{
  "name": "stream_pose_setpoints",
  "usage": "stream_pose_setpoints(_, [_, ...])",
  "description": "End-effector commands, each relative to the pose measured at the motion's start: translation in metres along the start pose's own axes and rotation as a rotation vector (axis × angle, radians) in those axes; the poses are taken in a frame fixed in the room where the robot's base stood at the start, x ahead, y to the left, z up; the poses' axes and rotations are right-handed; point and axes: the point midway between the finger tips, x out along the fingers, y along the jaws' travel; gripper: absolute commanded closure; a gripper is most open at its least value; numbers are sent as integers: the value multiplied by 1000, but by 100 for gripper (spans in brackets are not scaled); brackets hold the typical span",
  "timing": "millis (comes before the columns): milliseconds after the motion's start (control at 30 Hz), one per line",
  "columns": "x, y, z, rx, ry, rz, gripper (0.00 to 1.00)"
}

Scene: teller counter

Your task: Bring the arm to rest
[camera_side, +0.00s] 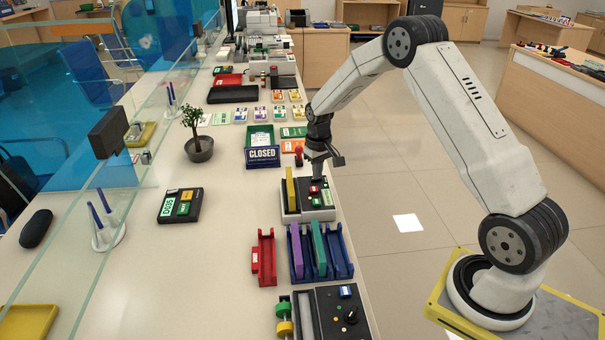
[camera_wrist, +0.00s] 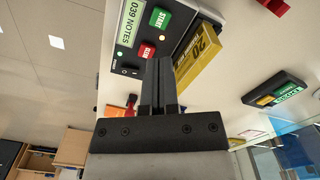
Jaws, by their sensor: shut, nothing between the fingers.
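My gripper (camera_side: 318,177) is shut and empty, pointing down just above the note counter (camera_side: 291,212) at the counter's right edge. In the wrist view, my gripper (camera_wrist: 160,66) has its fingers together, with the note counter (camera_wrist: 119,52) beyond them. I cannot tell whether the fingertips touch it. The note counter has a "039 NOTES" display (camera_wrist: 130,20), a green START button (camera_wrist: 160,17) and a red button (camera_wrist: 146,51) partly hidden by the fingers. A yellow bundle (camera_side: 291,190) marked 20 stands in its slot; it also shows in the wrist view (camera_wrist: 197,57).
A blue rack (camera_side: 341,262) with purple and green bundles and a red holder (camera_side: 266,262) stand nearer the camera. A CLOSED sign (camera_side: 263,156) stands behind the note counter. A DOSS box (camera_side: 180,205) lies left. Open floor (camera_side: 385,190) is right of the counter.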

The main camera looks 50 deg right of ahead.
Motion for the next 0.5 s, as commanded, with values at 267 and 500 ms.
stream_pose_setpoints(267, [0, 0, 0, 0, -1, 0, 100])
stream_pose_setpoints(500, [-8, -10, 7, -13, 10, 1, 100])
